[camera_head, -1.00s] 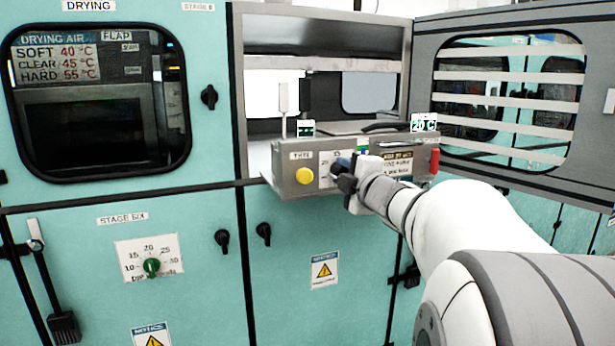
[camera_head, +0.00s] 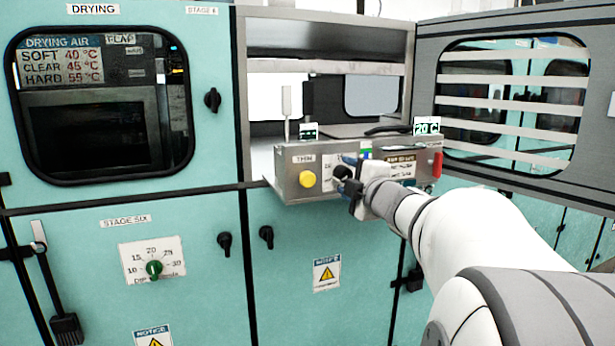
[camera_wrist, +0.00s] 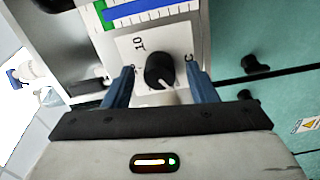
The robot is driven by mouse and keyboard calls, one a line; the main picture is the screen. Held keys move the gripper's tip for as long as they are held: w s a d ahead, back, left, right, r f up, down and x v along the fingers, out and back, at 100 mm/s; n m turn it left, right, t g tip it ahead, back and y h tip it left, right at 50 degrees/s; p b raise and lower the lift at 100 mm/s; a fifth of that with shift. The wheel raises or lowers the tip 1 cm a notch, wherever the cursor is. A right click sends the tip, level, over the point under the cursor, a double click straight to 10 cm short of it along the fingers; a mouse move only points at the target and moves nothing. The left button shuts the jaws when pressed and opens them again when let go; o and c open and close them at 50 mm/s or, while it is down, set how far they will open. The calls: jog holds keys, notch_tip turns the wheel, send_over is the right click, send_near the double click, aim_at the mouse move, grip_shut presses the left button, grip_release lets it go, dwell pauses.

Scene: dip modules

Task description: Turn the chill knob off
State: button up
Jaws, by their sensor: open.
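The black knob (camera_wrist: 160,72) with a pale pointer line sits on a white dial plate (camera_wrist: 130,44) in the wrist view. It lies between the two blue fingers of my gripper (camera_wrist: 158,88), with gaps on both sides. In the head view my gripper (camera_head: 347,178) is at the front of the steel control box (camera_head: 290,190), with the black knob (camera_head: 342,171) partly showing beside it. The plate's label is mostly hidden, so I cannot read whether this is the chill knob.
A yellow button (camera_head: 307,179) is left of the dial, and a red part (camera_head: 437,165) is at the box's right end. A small display reading 20 C (camera_head: 427,126) stands on top. An open windowed door (camera_head: 510,110) is at right. A green-knobbed dial (camera_head: 154,269) is at lower left.

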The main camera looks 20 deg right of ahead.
jog(key=s, duration=0.7)
jog(key=shift+p, duration=0.35)
jog(key=shift+w+d, duration=0.1)
jog(key=s+a+f+m+g+p, duration=0.6)
jog(key=s+a+m+g+p, duration=0.1)
jog(key=s+a+m, duration=0.1)
jog(key=s+a+f+m+g+p, duration=0.5)
jog(key=s+a+m+g+p, duration=0.2)
jog(key=s, duration=0.3)
jog(key=shift+s+a+f+m+g+h, duration=0.3)
jog(key=shift+s+a+f+m+g, duration=0.1)
jog(key=shift+a+m+g, duration=0.4)
jog(key=shift+c, duration=0.5)
